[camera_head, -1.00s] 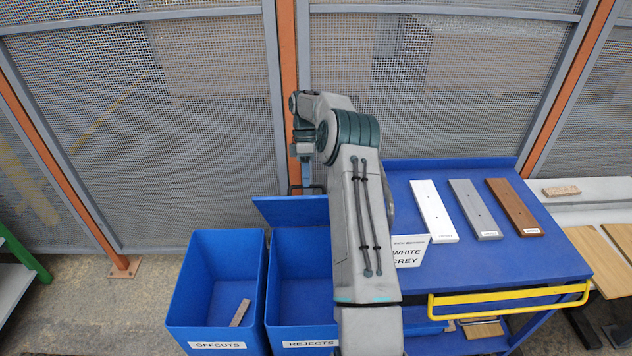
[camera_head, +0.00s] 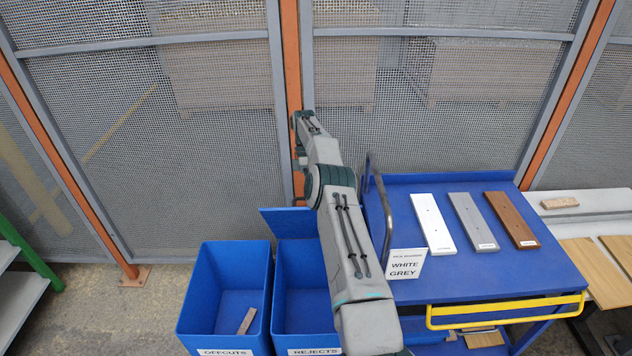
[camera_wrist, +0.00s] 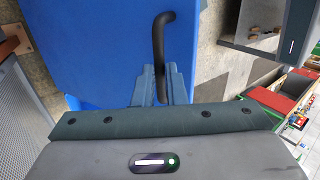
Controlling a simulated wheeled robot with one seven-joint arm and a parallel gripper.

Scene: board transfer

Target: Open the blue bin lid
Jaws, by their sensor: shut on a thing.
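The blue bin lid (camera_head: 287,223) stands raised at the back edge of the blue bin marked REJECTS (camera_head: 307,351), and part of the bin's inside shows. My arm covers the lid's right part in the head view. In the wrist view the lid is a broad blue panel (camera_wrist: 105,45) with a dark bent handle (camera_wrist: 158,35). My gripper (camera_wrist: 162,78) is shut on the handle's near end. The gripper itself is hidden behind my arm in the head view.
An open blue bin marked OFFCUTS (camera_head: 222,262) stands at left with a small wood piece (camera_head: 247,320) inside. At right, a blue cart (camera_head: 400,210) carries white, grey and brown boards and a sign (camera_head: 405,264). Mesh fencing (camera_head: 200,120) stands close behind.

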